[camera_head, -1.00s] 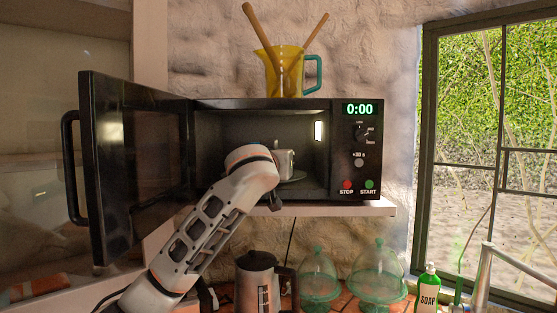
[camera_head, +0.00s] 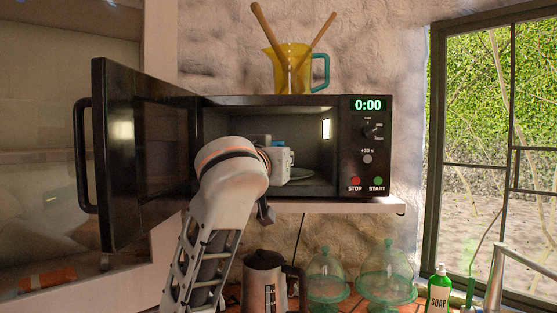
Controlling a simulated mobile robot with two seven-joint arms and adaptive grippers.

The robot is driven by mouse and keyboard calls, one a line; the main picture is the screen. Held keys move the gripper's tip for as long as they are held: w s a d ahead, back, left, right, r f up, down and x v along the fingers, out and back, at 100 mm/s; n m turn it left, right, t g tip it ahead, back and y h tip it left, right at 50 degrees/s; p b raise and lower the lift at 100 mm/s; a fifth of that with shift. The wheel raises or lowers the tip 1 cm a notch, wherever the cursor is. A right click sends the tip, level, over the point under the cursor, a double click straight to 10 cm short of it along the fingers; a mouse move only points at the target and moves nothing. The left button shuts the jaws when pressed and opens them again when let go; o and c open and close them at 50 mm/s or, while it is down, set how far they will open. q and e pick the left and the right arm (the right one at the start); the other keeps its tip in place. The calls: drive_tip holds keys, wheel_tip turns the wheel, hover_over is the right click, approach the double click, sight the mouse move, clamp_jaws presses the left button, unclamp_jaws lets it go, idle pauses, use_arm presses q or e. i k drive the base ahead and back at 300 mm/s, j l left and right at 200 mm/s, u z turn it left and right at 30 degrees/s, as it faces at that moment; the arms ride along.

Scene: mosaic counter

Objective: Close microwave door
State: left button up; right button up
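The black microwave (camera_head: 369,180) stands on a shelf, and its display reads 0:00. Its door (camera_head: 120,160) is wide open, swung out to the left. The door's handle (camera_head: 84,155) is on its far left edge. My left arm rises from below in front of the cavity opening, to the right of the door. My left gripper is largely hidden behind the arm; a white part with a blue patch (camera_head: 281,163) shows beyond it at the cavity, and I cannot tell if this is gripper or an object inside. My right gripper is not in view.
A yellow jug (camera_head: 284,75) with wooden utensils stands on the microwave. Below the shelf (camera_head: 345,206) are a coffee pot (camera_head: 263,283), two glass domes (camera_head: 327,275) and a green soap bottle (camera_head: 438,292). The window is at right.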

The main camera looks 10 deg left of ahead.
sight(124, 218)
drive_tip(key=k+l, duration=0.15)
drive_tip(key=k, duration=0.35)
drive_tip(key=k+l, duration=0.2)
drive_tip(key=k, duration=0.25)
